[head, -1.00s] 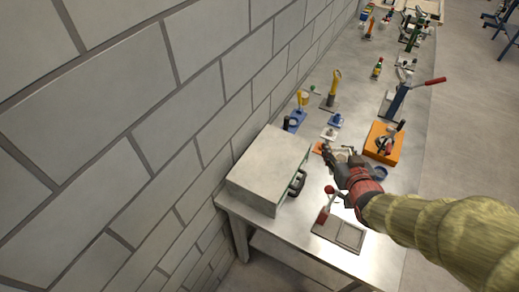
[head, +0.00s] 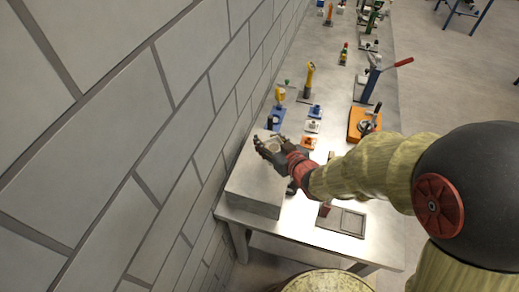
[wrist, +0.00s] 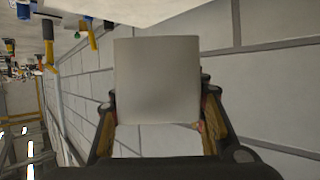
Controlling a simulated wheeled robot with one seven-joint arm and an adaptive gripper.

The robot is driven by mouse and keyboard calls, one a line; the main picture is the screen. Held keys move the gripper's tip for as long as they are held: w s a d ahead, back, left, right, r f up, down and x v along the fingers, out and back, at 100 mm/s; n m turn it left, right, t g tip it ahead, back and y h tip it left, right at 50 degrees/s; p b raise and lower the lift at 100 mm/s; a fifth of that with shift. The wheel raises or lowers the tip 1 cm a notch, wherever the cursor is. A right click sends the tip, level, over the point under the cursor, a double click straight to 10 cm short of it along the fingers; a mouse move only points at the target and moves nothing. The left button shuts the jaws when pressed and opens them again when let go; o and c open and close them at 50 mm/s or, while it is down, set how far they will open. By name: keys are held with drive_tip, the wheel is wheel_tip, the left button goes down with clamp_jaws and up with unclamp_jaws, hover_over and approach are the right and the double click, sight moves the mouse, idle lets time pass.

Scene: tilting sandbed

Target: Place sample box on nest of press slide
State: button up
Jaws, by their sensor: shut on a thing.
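My gripper (head: 268,150) is shut on a plain grey sample box (wrist: 157,80), which fills the middle of the wrist view between the two fingers. In the head view the gripper is over the top of a large grey case by the wall, and the held box is hardly distinguishable there. A flat grey plate (head: 346,221) with squared recesses lies at the table's near end, to the right of the gripper. A blue press-like stand (head: 371,84) with a red-tipped lever is farther back at the right. I cannot tell which fixture is the press slide's nest.
The large grey case (head: 252,190) stands at the table's near left corner. An orange block (head: 356,122) with a clamp is at the right. Small coloured fixtures line the wall side of the table (head: 335,90). The block wall (head: 130,110) is close on the left.

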drive_tip(key=w+f, duration=0.1)
drive_tip(key=w+a+f, duration=0.1)
drive_tip(key=f, duration=0.1)
drive_tip(key=w+a+f, duration=0.1)
drive_tip(key=f, duration=0.1)
drive_tip(key=shift+w+a+f+b, duration=0.1)
drive_tip(key=shift+w+f+b, duration=0.1)
drive_tip(key=shift+w+b, duration=0.2)
drive_tip(key=shift+w+f, duration=0.1)
drive_tip(key=shift+f, duration=1.55)
drive_tip(key=shift+f+b, duration=0.2)
drive_tip(key=shift+b, duration=0.15)
drive_tip(key=o, duration=1.5)
drive_tip(key=shift+c, duration=0.2)
drive_tip(key=shift+r, duration=0.1)
